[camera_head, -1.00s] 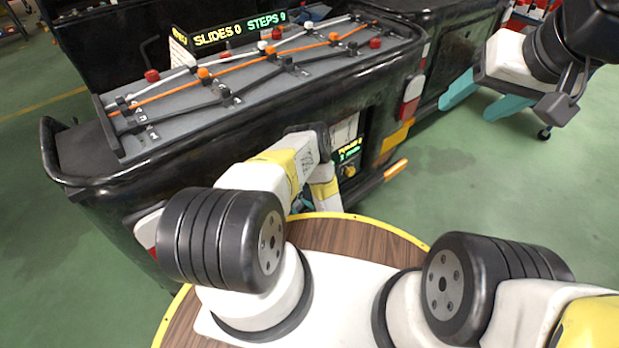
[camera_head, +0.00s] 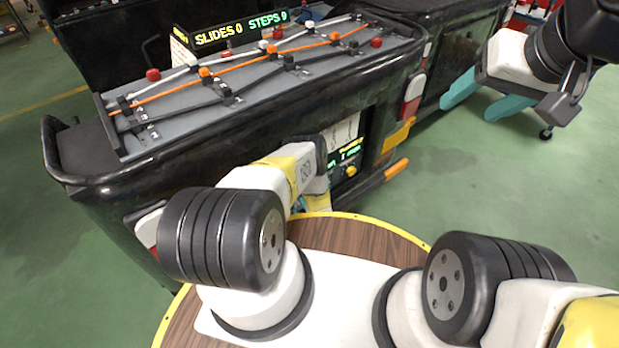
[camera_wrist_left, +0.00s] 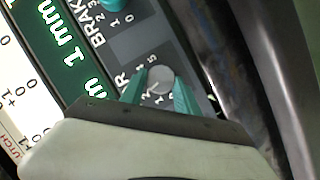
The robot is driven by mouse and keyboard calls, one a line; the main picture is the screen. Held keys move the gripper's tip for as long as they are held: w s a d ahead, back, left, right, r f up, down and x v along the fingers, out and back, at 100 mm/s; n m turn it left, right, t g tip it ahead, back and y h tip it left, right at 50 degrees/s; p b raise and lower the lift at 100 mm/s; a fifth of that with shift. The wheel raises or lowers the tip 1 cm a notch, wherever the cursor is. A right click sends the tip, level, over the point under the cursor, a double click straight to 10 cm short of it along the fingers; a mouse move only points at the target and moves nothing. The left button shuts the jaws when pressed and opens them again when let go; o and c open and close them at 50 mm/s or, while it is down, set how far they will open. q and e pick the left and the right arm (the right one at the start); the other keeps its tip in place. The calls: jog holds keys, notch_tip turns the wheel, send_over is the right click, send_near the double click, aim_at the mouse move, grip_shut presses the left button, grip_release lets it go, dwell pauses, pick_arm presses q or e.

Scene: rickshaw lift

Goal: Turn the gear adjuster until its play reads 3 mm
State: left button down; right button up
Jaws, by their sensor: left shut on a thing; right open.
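The gear adjuster, a round grey knob (camera_wrist_left: 159,82), sits on a dark panel with a numbered scale around it in the left wrist view. The teal fingers of my left gripper (camera_wrist_left: 160,88) are shut on it, one on each side. The label by this knob is cut off to its last letter, R. A green display (camera_wrist_left: 62,45) reads 1 mm beside the label BRAKE; the line below it shows only an "m", its number hidden. In the head view my left arm covers the knob. My right gripper (camera_head: 487,97) is open and empty, over the floor.
A black rickshaw body (camera_head: 270,125) bears a sloped board (camera_head: 150,145) with orange and grey tracks and a sign reading SLIDES 0, STEPS 9. Green floor (camera_head: 480,200) is clear at right.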

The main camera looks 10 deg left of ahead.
dwell(0.4)
pick_arm(q)
jog(key=c, duration=0.9)
grip_release()
